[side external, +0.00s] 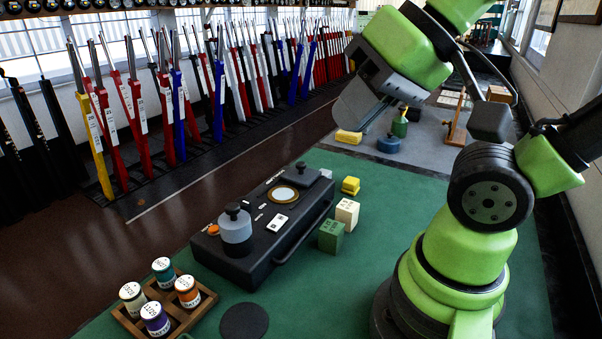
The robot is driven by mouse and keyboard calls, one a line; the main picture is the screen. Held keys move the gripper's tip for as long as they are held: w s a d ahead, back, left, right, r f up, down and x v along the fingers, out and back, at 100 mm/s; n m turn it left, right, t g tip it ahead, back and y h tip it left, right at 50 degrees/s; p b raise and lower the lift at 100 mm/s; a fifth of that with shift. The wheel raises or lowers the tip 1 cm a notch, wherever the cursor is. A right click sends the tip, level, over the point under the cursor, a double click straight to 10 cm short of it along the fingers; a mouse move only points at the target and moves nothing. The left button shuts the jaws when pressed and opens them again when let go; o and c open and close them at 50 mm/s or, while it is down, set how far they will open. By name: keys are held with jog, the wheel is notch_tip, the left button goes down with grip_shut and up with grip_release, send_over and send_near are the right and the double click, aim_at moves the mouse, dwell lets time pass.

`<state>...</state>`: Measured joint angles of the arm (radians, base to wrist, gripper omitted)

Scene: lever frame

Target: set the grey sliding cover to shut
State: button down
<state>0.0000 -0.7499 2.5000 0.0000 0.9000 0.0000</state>
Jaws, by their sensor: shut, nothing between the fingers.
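A black box (256,262) with a front handle lies on the green mat. A dark grey flat cover with a small black knob (301,174), apparently the sliding cover, is at the far right end of its top. A brass-ringed round window (283,194) with a pale face lies just left of the cover and is in plain view, so the cover is beside it, not over it. My gripper (360,113) is shut and empty, high above and to the right of the box, apart from the cover. Its fingertips are hard to make out.
A blue-grey knobbed cylinder (236,230) stands on the box's near-left end. Green (331,236), cream (347,213) and yellow (350,185) blocks stand to its right. A wooden tray (182,323) holds several labelled spools. A dark disc (244,321) lies in front.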

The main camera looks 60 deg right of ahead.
jog(key=c, duration=1.8)
grip_release()
jog(key=shift+c, duration=0.2)
jog(key=o, duration=0.4)
jog(key=shift+w, duration=0.1)
jog(key=shift+c, duration=0.2)
jog(key=o, duration=0.3)
jog(key=shift+w+d+r, duration=0.15)
jog(key=shift+w+r, duration=0.05)
jog(key=shift+w, duration=0.1)
jog(key=shift+o, duration=1.4)
jog(key=w+d+r+m+g+h, duration=0.1)
jog(key=w+d, duration=0.2)
jog(key=w, duration=0.3)
jog(key=shift+w+r+g, duration=0.25)
jog(key=shift+r+g, duration=0.05)
jog(key=shift+g, duration=0.1)
jog(key=m+g+h, duration=0.1)
jog(key=m+g, duration=0.3)
jog(key=g, duration=0.1)
send_over(301, 163)
notch_tip(301, 163, down, 14)
notch_tip(301, 163, down, 10)
jog(key=shift+f, duration=0.15)
